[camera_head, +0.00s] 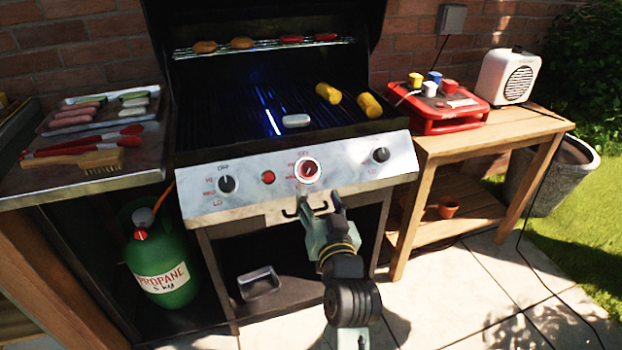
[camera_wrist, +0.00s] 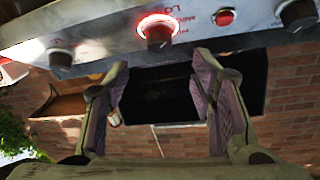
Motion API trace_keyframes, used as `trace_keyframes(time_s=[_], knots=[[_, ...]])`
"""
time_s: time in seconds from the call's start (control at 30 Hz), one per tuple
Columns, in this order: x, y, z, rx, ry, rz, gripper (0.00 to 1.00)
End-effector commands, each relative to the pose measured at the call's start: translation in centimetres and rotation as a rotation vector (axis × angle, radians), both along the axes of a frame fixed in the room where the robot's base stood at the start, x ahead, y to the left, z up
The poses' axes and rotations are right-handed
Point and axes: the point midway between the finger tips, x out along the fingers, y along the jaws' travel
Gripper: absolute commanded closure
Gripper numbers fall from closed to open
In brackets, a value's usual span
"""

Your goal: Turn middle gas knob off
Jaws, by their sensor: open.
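The middle gas knob (camera_head: 307,170) is on the grill's silver front panel, with a glowing red ring around it. It also shows in the wrist view (camera_wrist: 157,32), upside down, at the top centre. Its exact pointer direction is hard to read. My gripper (camera_head: 320,204) is just below the knob, in front of the panel's lower edge. In the wrist view my gripper (camera_wrist: 162,64) has its two fingers wide apart, with nothing between them. The knob lies beyond the fingertips, roughly in line with the gap, apart from them. Blue flame (camera_head: 270,115) shows inside the grill.
The left knob (camera_head: 227,184), a red button (camera_head: 268,177) and the right knob (camera_head: 381,155) share the panel. A green propane tank (camera_head: 160,265) stands lower left. A wooden side table (camera_head: 470,145) is at right.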

Motion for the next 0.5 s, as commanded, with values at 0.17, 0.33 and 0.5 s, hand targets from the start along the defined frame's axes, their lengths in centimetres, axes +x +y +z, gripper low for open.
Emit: trace_keyframes(time_s=[0.17, 0.33, 0.5], knots=[[1.2, 0.3, -0.6, -0.002, -0.008, 0.0, 0.49], [3.5, 0.7, 0.3, 0.002, 0.001, -0.004, 0.49], [6.7, 1.3, 0.3, 0.002, 0.0, -0.004, 0.49]])
